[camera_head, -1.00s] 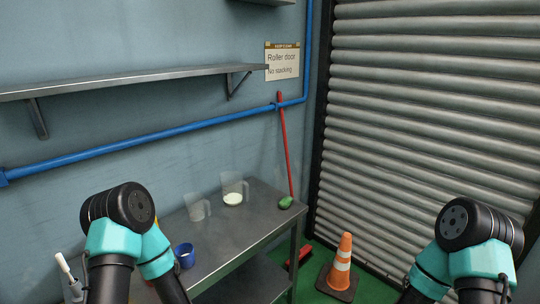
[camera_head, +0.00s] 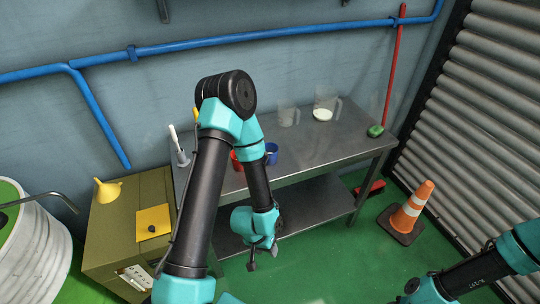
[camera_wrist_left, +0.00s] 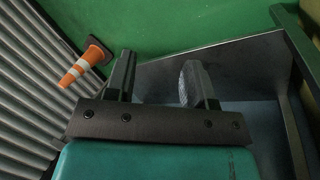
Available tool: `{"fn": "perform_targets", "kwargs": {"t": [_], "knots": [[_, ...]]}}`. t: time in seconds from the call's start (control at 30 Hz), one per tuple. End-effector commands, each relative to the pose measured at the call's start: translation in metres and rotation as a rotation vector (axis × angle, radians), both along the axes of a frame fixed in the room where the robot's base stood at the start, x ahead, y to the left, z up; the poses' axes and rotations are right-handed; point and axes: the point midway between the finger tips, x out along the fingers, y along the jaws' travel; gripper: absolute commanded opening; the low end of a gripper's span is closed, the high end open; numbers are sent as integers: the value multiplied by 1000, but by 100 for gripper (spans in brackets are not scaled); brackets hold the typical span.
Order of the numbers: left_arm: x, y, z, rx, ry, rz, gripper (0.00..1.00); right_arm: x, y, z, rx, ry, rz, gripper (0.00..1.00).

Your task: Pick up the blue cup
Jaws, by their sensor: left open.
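The blue cup (camera_head: 271,153) stands on the metal bench top, just right of my left forearm in the head view. The forearm may cover part of its left side. My left gripper (camera_head: 263,258) hangs below the bench top, in front of the lower shelf. In the left wrist view, its two fingers (camera_wrist_left: 156,75) are apart with nothing between them. The cup does not show in that view. My right arm enters at the lower right of the head view, and its gripper is out of sight.
On the bench are a red item (camera_head: 236,161) partly behind my arm, two clear jugs (camera_head: 288,116) (camera_head: 325,108) and a green item (camera_head: 375,131). The bench (camera_head: 340,150) is bare at front right. An orange cone (camera_head: 411,208) stands on the floor, and a cabinet (camera_head: 110,235) left.

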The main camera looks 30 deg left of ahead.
Motion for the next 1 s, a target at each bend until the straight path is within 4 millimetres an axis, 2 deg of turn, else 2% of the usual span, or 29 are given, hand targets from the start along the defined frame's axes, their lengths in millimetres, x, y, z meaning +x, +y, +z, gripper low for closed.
{"fn": "perform_targets", "kwargs": {"t": [0.07, 0.53, 0.83, 0.93, 1.0], "knots": [[0, 0, 0, 0, 0, 0, 53, 0, 0, 0, 0, 0, 0, 43], [0, 0, 0, 0, 0, 0, 98, 0, 0, 0, 0, 0, 0, 43], [5, 1, 2, 2, -8, -11, 98, 0, 0, 0, 0, 0, 0, 43], [19, 4, 10, 8, -33, -48, 98, 0, 0, 0, 0, 0, 0, 43], [36, 8, 20, 17, -63, -97, 98, 0, 0, 0, 0, 0, 0, 43]]}}
